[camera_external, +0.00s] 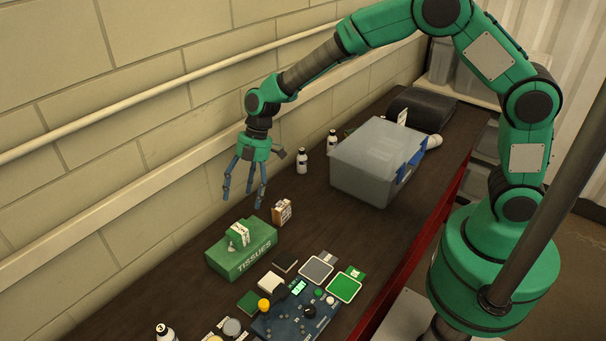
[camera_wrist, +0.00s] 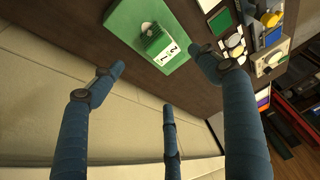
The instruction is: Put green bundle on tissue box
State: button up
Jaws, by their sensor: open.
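The green tissue box (camera_external: 225,262) lies on the dark counter near the wall, with "TISSUES" in white on its side. The green bundle (camera_external: 243,230), with a white band, rests on top of the box. My gripper (camera_external: 246,198) is open and empty above the box, with its fingers pointing down and apart from the bundle. In the wrist view the bundle (camera_wrist: 152,36) lies on the box (camera_wrist: 122,20), beyond my spread fingertips (camera_wrist: 160,75). The bundle hides part of the box top.
A small brown-and-white box (camera_external: 282,211) stands just behind the tissue box. A large grey translucent bin (camera_external: 365,165) is to the right. A blue board (camera_external: 290,322) and several small items crowd the front. White-labelled bottles (camera_external: 301,162) stand along the wall.

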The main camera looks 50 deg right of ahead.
dwell(0.4)
jog(key=s+d+r+m+t+h, duration=0.1)
jog(key=s+d+r+m, duration=0.3)
jog(key=s+d+r, duration=0.45)
jog(key=s+d+r+m+t, duration=0.2)
jog(key=s+d+r+m, duration=0.25)
jog(key=d+r, duration=0.7)
jog(key=s+d+r+m+t+h, duration=0.1)
jog(key=s+d+r+m, duration=0.1)
jog(key=s, duration=0.6)
jog(key=s+d+r+m+h, duration=0.1)
jog(key=s+d+r+m, duration=0.1)
jog(key=s+d+m, duration=0.2)
jog(key=s+d+r+m+t+h, duration=0.1)
jog(key=s+d+r+m, duration=0.1)
jog(key=s+d, duration=0.5)
jog(key=s+m, duration=0.1)
jog(key=s, duration=0.4)
jog(key=shift+s+d+r+t, duration=0.2)
jog(key=shift+d+r+t, duration=0.1)
jog(key=shift+d, duration=0.1)
jog(key=shift+m, duration=0.25)
notch_tip(320, 180, down, 9)
jog(key=b, duration=0.8)
jog(key=shift+r+b, duration=0.15)
jog(key=shift+b, duration=0.25)
